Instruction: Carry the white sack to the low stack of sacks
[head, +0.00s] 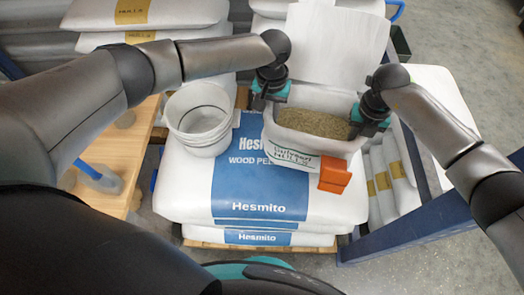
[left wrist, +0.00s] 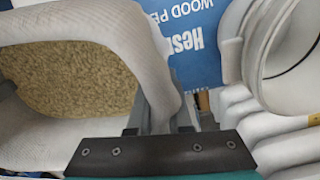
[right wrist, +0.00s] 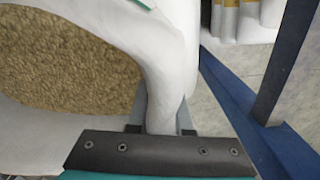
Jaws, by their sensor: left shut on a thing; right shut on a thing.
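The white sack (head: 340,148) is open at the top and full of brown granules, with a handwritten label on its front. My left gripper (head: 268,101) is shut on its left rim, and my right gripper (head: 369,122) is shut on its right rim. The held rim also shows in the left wrist view (left wrist: 160,75) and the right wrist view (right wrist: 165,75). The sack is over the back right part of the low stack of sacks (head: 180,200), white and blue Hesmito wood pellets. I cannot tell whether it touches the stack.
An empty white bucket (head: 198,120) stands on the stack's left part. An orange object (head: 335,176) is at the sack's front right. A blue metal frame (head: 415,222) is to the right, a wooden table (head: 112,160) to the left. A white panel (head: 340,45) rises behind.

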